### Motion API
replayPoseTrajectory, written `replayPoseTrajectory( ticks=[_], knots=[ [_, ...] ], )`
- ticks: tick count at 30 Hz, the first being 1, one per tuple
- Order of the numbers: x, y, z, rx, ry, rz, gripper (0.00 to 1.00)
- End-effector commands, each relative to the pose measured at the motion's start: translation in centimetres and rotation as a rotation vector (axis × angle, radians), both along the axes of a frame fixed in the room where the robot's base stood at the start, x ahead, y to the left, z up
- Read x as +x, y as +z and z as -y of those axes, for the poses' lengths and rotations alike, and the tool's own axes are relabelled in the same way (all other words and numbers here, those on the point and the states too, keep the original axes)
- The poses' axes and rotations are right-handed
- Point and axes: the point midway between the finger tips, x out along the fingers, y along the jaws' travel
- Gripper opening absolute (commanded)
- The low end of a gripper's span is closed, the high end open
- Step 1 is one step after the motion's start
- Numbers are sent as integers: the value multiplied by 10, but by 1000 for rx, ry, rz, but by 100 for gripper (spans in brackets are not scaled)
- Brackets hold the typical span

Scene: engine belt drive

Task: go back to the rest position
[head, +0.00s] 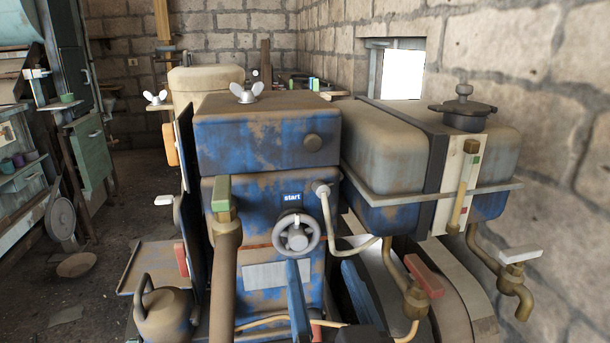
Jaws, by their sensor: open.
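My gripper does not show clearly in the head view, so its place relative to the machine is hidden. The blue, rust-worn engine (265,135) stands upright in the middle. Its front carries a grey handwheel (296,234) below a small "start" label (292,197). A grey wing nut (247,93) sits on its top. A green-topped lever (222,198) stands in front of its left side. A large belt or wheel guard (455,285) curves at the lower right, partly hidden by pipes.
A blue-brown tank (388,155) joins the right side, with a red-handled tap (424,278) and a white-handled tap (520,254) sticking out in front. A watering can (165,312) stands low at left.

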Motion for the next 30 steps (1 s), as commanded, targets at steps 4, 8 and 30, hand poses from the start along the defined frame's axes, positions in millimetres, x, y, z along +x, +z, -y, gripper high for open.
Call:
replayPoseTrajectory(
  ticks=[4, 8, 30],
  knots=[
    [2, 115, -7, -59, -53, 190, 69],
    [-9, 205, -13, -92, -108, 360, 69],
    [-69, 372, -26, -109, -232, 731, 69]
  ],
)
